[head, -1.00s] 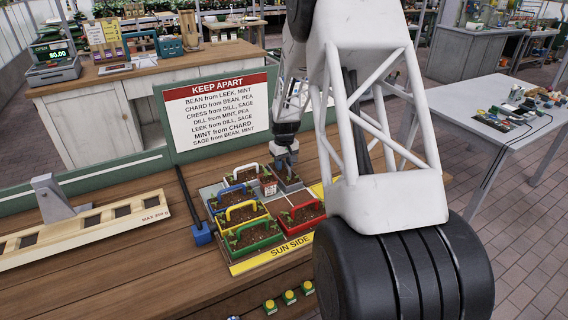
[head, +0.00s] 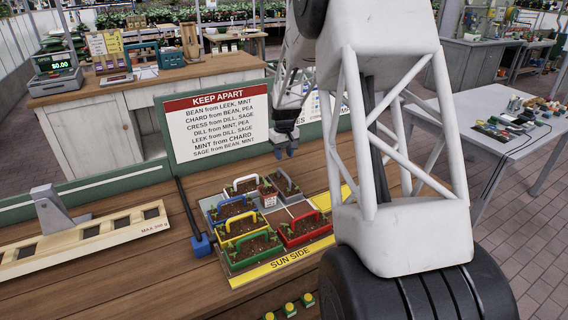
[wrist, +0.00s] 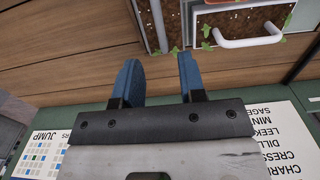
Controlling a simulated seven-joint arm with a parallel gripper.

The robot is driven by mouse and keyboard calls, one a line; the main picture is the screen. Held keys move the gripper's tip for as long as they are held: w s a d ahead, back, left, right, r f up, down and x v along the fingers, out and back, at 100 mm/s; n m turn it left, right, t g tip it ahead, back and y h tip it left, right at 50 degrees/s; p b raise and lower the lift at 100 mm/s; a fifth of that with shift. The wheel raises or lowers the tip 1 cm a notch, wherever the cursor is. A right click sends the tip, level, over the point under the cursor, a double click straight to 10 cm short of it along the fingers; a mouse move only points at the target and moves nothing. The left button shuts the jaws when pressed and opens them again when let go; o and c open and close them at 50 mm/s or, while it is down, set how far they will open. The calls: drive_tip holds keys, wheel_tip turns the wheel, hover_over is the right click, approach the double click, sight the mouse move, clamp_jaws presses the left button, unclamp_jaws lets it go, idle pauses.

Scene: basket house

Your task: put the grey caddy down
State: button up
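The grey caddy (head: 284,184) stands in the back right part of the planting tray (head: 301,208), right of the white caddy (head: 243,186). It holds soil and seedlings. My gripper (head: 287,153) is above and behind it, apart from it. In the wrist view, my gripper's two blue fingers (wrist: 160,75) are spread with nothing between them. Part of the grey caddy (wrist: 158,25) shows past the fingertips, cut off by the top edge. The white caddy's handle (wrist: 250,43) shows beside it.
Blue (head: 232,208), yellow (head: 243,225), green (head: 252,250) and red (head: 304,229) caddies share the tray. A small label card (head: 270,200) stands near its middle. The KEEP APART sign (head: 216,125) rises behind. A wooden balance beam (head: 85,233) lies at left.

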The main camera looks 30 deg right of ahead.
drive_tip(key=shift+r, duration=1.4)
drive_tip(key=s+a+r+t, duration=0.1)
drive_tip(key=s+a+r, duration=0.65)
drive_tip(key=s, duration=0.25)
drive_tip(key=s+a+r, duration=0.6)
drive_tip(key=s+a, duration=0.6)
drive_tip(key=s, duration=0.5)
drive_tip(key=s+a+t, duration=0.1)
drive_tip(key=s+a, duration=0.2)
drive_tip(key=s, duration=0.6)
drive_tip(key=s+a, duration=0.3)
drive_tip(key=s, duration=0.6)
drive_tip(key=shift+s+a+f+t, duration=0.25)
drive_tip(key=shift+a+f+t, duration=0.05)
drive_tip(key=shift+f, duration=0.1)
